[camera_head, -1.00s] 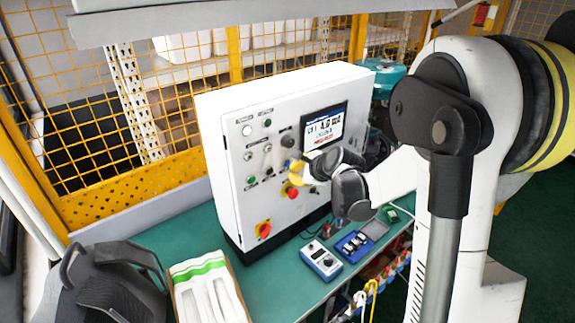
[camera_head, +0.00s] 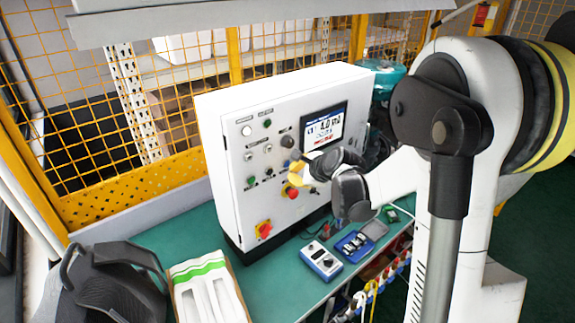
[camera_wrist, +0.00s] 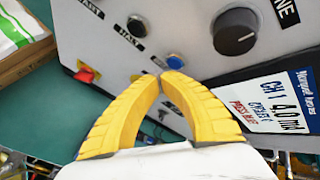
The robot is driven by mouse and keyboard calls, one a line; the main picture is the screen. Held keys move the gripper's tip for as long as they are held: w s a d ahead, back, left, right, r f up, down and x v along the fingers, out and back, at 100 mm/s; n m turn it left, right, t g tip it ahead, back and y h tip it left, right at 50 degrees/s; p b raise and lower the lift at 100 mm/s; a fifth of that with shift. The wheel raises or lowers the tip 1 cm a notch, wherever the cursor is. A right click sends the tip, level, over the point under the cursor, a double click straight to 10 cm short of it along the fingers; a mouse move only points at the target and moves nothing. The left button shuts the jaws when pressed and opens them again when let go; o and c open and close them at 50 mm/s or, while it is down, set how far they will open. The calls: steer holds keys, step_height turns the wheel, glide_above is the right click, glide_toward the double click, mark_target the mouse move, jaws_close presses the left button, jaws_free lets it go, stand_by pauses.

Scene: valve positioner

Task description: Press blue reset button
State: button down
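The blue reset button (camera_wrist: 175,62) is on the white cabinet's front panel, just beyond my fingertips in the wrist view. My gripper (camera_wrist: 159,76) has two yellow ribbed fingers with their tips together and nothing between them. The tips appear just below the button in the picture; whether they touch it I cannot tell. In the head view, my gripper (camera_head: 291,176) is close in front of the middle of the panel (camera_head: 233,158), and the blue button is hard to make out there.
A black knob (camera_wrist: 236,31), a dark button (camera_wrist: 137,27) and a red-yellow switch (camera_wrist: 87,75) are nearby on the panel. The display (camera_head: 324,128) is at its upper right. Blue devices (camera_head: 321,260) lie on the green bench, with a backpack (camera_head: 110,285) at left.

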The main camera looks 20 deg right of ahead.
steer(key=shift+w, duration=0.15)
steer(key=shift+w+a, duration=0.15)
steer(key=shift+w, duration=0.15)
steer(key=shift+w+a, duration=0.1)
steer(key=shift+w, duration=0.25)
stand_by(0.9)
steer(key=shift+s+b, duration=0.1)
steer(key=shift+b, duration=0.2)
steer(key=shift+s+d, duration=0.2)
steer(key=shift+s, duration=0.5)
steer(key=s, duration=0.1)
steer(key=s+d, duration=0.1)
steer(key=s, duration=0.2)
steer(key=shift+s+d+b, duration=0.3)
steer(key=shift+s, duration=0.1)
stand_by(0.4)
